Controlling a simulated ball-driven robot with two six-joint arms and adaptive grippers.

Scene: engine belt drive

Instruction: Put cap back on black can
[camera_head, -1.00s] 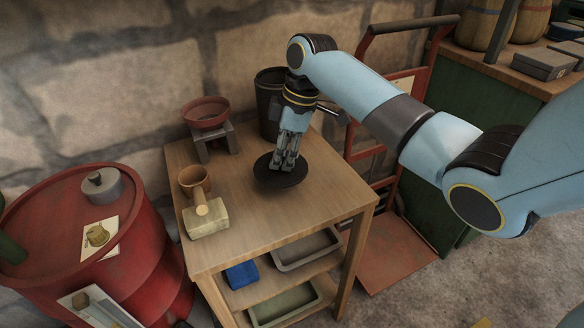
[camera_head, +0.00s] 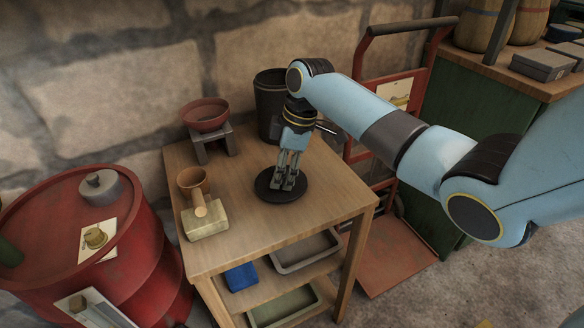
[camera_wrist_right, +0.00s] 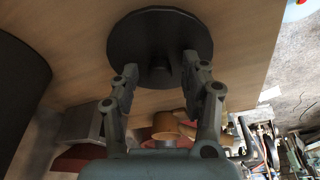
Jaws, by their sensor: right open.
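The black round cap (camera_head: 264,187) lies flat on the wooden table in the head view, in front of the black can. It also shows in the right wrist view (camera_wrist_right: 135,38), with a small knob at its middle. The black can (camera_head: 269,97) stands upright at the table's back, partly behind my right arm. My right gripper (camera_head: 283,184) is open and points down over the cap. In the right wrist view its fingers (camera_wrist_right: 162,75) stand on both sides of the knob, with gaps. My left gripper is not in view.
The wooden table (camera_head: 330,200) has free top at its right. A red drum (camera_head: 130,250) stands left; a red hand truck (camera_head: 400,235) stands right.

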